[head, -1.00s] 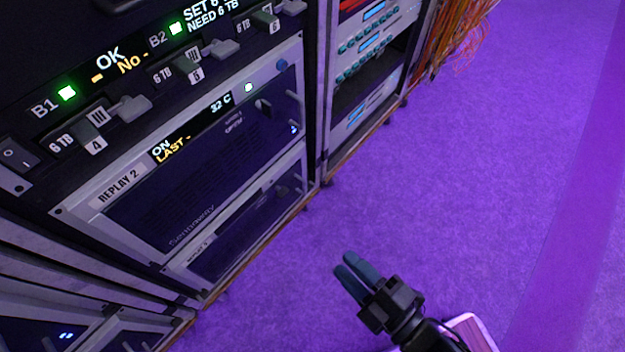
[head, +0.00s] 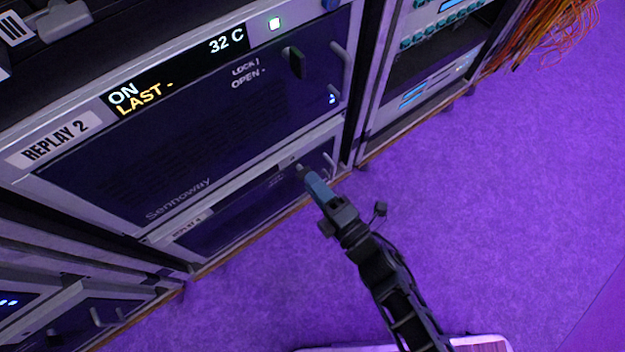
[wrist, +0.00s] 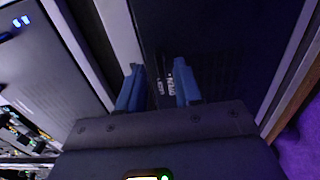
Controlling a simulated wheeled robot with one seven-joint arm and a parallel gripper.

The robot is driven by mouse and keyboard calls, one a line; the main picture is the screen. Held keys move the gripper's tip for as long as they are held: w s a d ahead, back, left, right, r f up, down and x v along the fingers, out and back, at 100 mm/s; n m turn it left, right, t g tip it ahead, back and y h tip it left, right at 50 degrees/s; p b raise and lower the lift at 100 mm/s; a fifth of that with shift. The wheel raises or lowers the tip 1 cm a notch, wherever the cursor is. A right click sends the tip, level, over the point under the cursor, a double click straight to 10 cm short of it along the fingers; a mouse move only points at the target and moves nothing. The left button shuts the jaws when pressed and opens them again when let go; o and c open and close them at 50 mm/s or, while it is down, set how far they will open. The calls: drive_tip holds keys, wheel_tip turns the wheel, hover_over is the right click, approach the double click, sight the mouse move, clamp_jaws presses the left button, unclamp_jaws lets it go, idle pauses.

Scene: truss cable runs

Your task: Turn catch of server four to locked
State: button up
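The lower server (head: 245,210), whose small label reads like REPLAY 4 (head: 188,228), sits at the bottom of the rack under REPLAY 2. My gripper (head: 306,177) is in front of its upper right part. In the wrist view, my gripper (wrist: 158,84) has its two blue fingers apart, with small LOCK/OPEN lettering (wrist: 168,84) showing between them. A small grey piece shows at the fingertips in the head view; I cannot tell if it is the catch. The catch's angle and any contact with it cannot be made out.
The REPLAY 2 server (head: 190,130) is directly above, with its own dark catch (head: 293,62) and handles on the right. Another rack (head: 425,70) stands to the right, with orange cables (head: 550,30) beyond. The purple floor (head: 480,220) is clear.

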drive_tip(key=shift+x, duration=0.9)
drive_tip(key=shift+c, duration=0.2)
clamp_jaws()
